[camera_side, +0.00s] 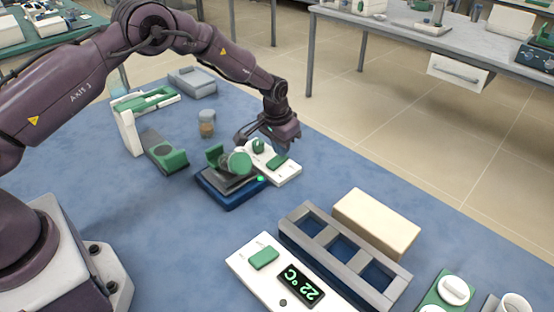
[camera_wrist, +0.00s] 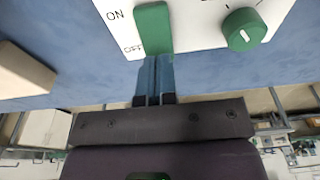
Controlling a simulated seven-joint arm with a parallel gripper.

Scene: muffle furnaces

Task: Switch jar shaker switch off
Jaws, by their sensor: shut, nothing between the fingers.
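The jar shaker (camera_side: 232,188) has a dark blue base and green clamp parts, and a small green light glows at its corner in the side view. Its white control panel (camera_side: 290,178) lies beside it, with a green switch (camera_side: 278,160) and a green round knob (camera_side: 258,146). In the wrist view the green switch (camera_wrist: 152,28) lies beside the printed words ON and OFF, and the knob (camera_wrist: 243,30) is to its right. My gripper (camera_wrist: 154,62) is shut and empty, its blue fingertips at the OFF end of the switch. I cannot tell whether they touch it.
A capped jar (camera_side: 207,124) stands behind the shaker on the blue tabletop. A white device with a 22 °C display (camera_side: 301,283), a grey rack (camera_side: 345,253) and a beige block (camera_side: 376,222) stand in front. A green-and-white device (camera_side: 150,104) is at the back left.

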